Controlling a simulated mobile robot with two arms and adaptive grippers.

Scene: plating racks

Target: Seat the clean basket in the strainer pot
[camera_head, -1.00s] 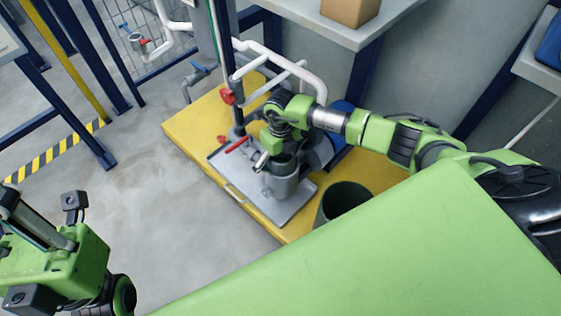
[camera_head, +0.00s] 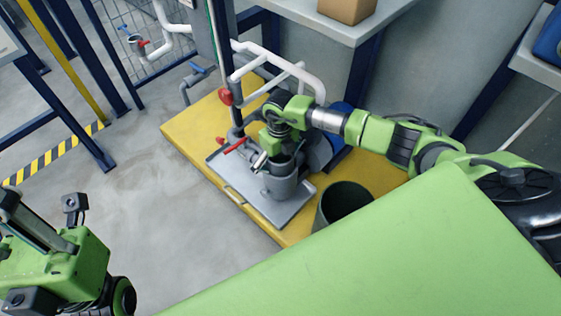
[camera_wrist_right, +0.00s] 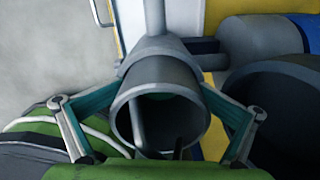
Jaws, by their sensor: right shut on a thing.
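The strainer pot (camera_head: 281,187) is a grey cylinder standing on a grey tray on the yellow platform. My right gripper (camera_head: 274,161) points down at the pot's mouth. In the right wrist view its two finger linkages close in from both sides on a grey open-ended tube (camera_wrist_right: 121,118), which looks like the basket. A thin rod shows inside the tube. The gripper hides most of the basket in the head view, so I cannot tell how deep it sits in the pot. My left gripper (camera_head: 70,245) is at the lower left, away from the pot; its fingers are unclear.
A dark round container (camera_head: 345,202) stands right of the pot. The grey tray (camera_head: 231,177) lies under the pot. White pipes (camera_head: 285,62) and a red valve (camera_head: 226,97) stand behind. A blue-ended cylinder (camera_head: 341,110) is close beside my right wrist. The floor at left is clear.

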